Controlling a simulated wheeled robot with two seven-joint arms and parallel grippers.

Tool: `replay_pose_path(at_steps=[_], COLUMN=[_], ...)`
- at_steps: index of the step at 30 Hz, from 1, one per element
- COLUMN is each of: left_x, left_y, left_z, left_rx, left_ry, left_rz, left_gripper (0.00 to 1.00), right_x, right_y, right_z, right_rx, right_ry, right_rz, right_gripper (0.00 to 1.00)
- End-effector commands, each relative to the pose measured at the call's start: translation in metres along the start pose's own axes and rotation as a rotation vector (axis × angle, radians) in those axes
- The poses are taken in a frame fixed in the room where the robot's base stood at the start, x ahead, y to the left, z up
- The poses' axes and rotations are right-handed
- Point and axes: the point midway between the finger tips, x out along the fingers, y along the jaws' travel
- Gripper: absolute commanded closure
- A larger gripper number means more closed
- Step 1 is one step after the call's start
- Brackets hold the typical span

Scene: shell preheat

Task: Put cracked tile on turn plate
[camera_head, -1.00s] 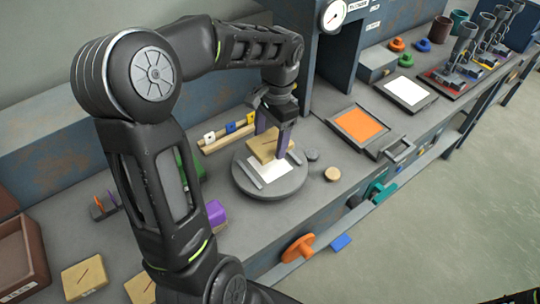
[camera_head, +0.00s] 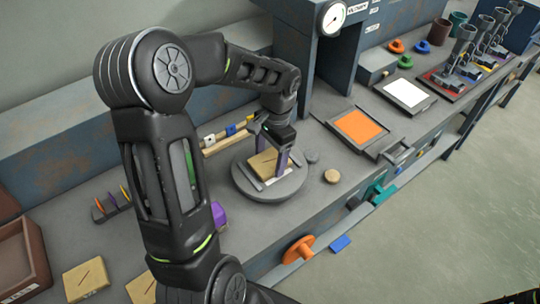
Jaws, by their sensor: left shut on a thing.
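My left gripper (camera_head: 273,158) reaches over the round grey turn plate (camera_head: 282,190), its purple fingers pointing down. It is shut on a tan tile (camera_head: 266,163) with a dark crack line. The tile is over the plate's white middle patch, between the two grey bars; whether it touches the plate I cannot tell. Two more tan tiles with dark lines lie at the lower left: one tile (camera_head: 86,279) in full view and another tile (camera_head: 140,288) partly hidden by my left arm. My right gripper is not in view.
A wooden rack (camera_head: 226,139) with coloured blocks stands behind the plate. A small round wooden disc (camera_head: 332,176) lies to its right. An orange panel (camera_head: 361,126) and a white panel (camera_head: 405,91) lie farther right. A brown bin (camera_head: 22,262) stands at the left edge.

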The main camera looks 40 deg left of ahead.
Motion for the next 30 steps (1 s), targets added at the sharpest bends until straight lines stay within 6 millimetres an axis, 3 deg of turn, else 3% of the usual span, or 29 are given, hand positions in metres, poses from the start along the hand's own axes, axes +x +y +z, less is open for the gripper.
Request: replay_pose_path(at_steps=[6, 7, 12, 15, 23, 30], left_x=[0.004, 0.003, 0.003, 0.003, 0.001, -0.020], left_y=[0.000, 0.000, 0.000, 0.000, 0.000, -0.001], left_z=[-0.001, -0.001, 0.000, 0.000, 0.000, -0.001], left_rx=[0.000, 0.000, 0.000, 0.000, 0.000, -0.001], left_ry=[0.001, 0.000, 0.000, 0.000, 0.000, 0.002], left_rz=[-0.001, 0.000, 0.000, 0.000, 0.000, -0.003], left_gripper=[0.84, 0.28, 0.14, 0.08, 0.08, 0.08], right_x=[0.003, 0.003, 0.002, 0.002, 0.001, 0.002], right_y=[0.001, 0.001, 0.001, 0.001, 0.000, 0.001], right_z=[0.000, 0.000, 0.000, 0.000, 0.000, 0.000], right_rx=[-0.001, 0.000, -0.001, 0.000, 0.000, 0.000], right_ry=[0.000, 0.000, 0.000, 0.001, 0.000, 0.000], right_rz=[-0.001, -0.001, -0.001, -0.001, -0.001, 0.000], right_gripper=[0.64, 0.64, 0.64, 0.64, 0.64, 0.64])
